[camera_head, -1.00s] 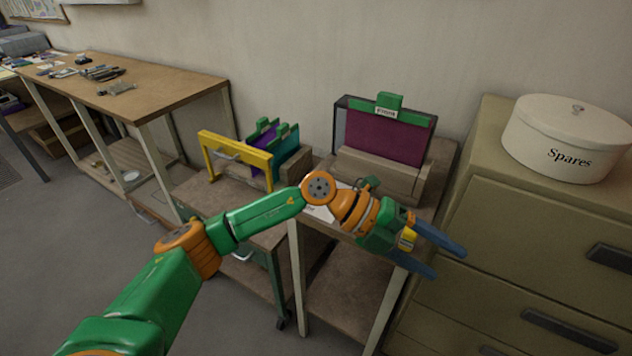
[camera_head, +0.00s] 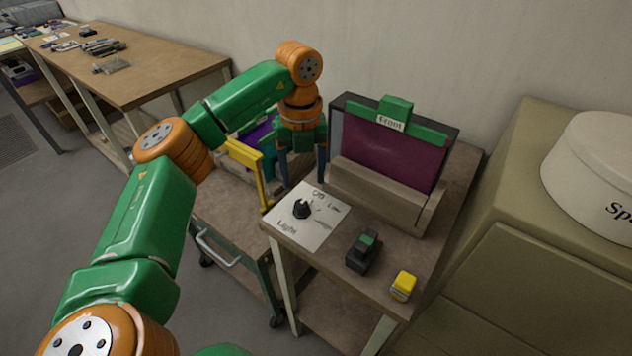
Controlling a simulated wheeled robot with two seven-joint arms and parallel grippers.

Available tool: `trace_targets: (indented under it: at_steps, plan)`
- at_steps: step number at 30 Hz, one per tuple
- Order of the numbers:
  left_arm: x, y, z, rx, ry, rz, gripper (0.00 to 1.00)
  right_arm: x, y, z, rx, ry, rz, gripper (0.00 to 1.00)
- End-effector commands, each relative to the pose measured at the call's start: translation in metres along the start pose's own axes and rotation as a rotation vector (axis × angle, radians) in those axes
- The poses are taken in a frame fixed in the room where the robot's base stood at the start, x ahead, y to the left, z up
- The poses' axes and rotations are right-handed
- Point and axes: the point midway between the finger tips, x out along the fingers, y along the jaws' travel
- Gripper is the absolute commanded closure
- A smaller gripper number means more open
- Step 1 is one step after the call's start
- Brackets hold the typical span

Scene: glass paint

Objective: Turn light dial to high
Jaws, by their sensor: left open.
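The light dial (camera_head: 301,209) is a small black knob on a white panel (camera_head: 322,233) lettered "Light", "Off" and "Low". The panel lies on the small table's top; other lettering is too small to read. My left gripper (camera_head: 305,186) points down, with its two dark blue fingers apart and empty. It shows just behind the dial, near the panel's far edge, and does not appear to touch the knob. My right gripper is not in view.
A dark-framed purple panel labelled "Front" (camera_head: 390,153) stands in a wooden holder behind the white panel. A black device (camera_head: 363,251) and a yellow block (camera_head: 403,286) sit to the right. A yellow-framed rack (camera_head: 244,167) stands left on a cart. A cabinet (camera_head: 538,240) is at right.

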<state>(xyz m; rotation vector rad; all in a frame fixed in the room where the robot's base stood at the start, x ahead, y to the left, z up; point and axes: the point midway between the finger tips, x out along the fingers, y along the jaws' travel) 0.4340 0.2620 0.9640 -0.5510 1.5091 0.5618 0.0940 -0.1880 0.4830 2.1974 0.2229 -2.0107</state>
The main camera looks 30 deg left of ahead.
Motion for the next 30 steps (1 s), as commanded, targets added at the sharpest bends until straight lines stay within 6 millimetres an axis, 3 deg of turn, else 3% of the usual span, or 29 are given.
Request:
trace_targets:
  at_steps: [9,18,20,26,27,30]
  plan:
    - [0.057,0.000,-0.001,0.002,0.003,0.001,0.31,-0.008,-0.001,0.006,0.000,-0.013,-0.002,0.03]
    - [0.067,0.000,-0.001,0.003,0.001,-0.001,0.31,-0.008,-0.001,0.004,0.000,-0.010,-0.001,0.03]
    - [0.067,0.000,-0.001,0.003,0.001,-0.001,0.42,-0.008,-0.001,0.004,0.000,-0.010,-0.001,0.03]
    - [0.066,0.000,-0.001,0.003,0.001,-0.001,0.96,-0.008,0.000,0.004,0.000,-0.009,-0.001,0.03]
    - [0.066,0.000,-0.001,0.003,0.001,-0.001,1.00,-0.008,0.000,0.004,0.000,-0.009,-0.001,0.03]
    - [0.066,0.000,-0.001,0.003,0.001,-0.001,1.00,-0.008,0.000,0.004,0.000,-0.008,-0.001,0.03]
